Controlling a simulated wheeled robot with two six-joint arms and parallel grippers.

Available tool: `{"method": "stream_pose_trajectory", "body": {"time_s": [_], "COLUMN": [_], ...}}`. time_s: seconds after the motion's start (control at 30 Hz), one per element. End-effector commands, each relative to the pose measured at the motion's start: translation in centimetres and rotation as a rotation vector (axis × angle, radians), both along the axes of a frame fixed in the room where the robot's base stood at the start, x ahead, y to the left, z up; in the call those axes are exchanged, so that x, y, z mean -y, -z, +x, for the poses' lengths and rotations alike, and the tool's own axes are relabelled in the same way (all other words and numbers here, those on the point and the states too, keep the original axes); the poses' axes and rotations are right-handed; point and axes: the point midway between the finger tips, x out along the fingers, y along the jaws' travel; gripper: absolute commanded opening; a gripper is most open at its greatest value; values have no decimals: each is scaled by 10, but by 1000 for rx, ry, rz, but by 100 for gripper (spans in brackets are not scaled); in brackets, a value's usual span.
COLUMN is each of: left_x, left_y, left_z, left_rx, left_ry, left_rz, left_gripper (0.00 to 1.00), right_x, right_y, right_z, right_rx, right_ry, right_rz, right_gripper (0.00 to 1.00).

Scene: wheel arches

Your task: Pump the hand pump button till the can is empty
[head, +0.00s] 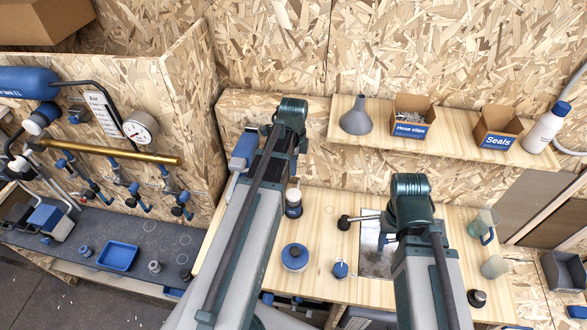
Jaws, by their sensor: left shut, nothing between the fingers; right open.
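My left gripper (300,146) is at the back of the wooden bench, mostly hidden by its own wrist; it is shut with nothing held. Below it stands a small dark-blue container with a pale top (293,198), perhaps the hand pump can; I cannot tell whether they touch. A blue and grey unit (243,150) stands left of that wrist, partly covered by my arm. My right gripper (385,230) is open above a metal plate (376,262). A rod with a dark knob (344,222) reaches toward it from the left. No can level is visible.
A round blue tin (294,257) and a small blue item (340,269) lie between my arms. The shelf (460,134) holds a funnel (357,117), cartons and a white bottle (547,127). A pressure gauge (140,127) is at left.

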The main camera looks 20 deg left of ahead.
Motion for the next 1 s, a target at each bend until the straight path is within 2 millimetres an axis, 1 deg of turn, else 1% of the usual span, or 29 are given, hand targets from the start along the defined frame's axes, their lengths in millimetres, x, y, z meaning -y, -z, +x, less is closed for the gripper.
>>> {"method": "stream_pose_trajectory", "body": {"time_s": [0.03, 0.6, 0.7, 0.8, 1.0], "left_x": [0, 0, 0, 0, 0], "left_y": [14, 93, 104, 109, 110], "left_z": [0, 0, 0, 0, 0], "left_rx": [0, 0, 0, 0, 0], "left_ry": [0, 0, 0, 0, 0], "left_rz": [0, 0, 0, 0, 0], "left_gripper": [0, 0, 0, 0, 0], "right_x": [0, 0, 0, 0, 0], "right_y": [14, 93, 104, 109, 110], "right_z": [0, 0, 0, 1, 1], "right_rx": [0, 2, 2, 2, 2], "right_ry": [1, -4, -7, -9, -11], "right_rz": [0, -1, -1, -2, -2], "right_gripper": [50, 50, 50, 50, 50]}}
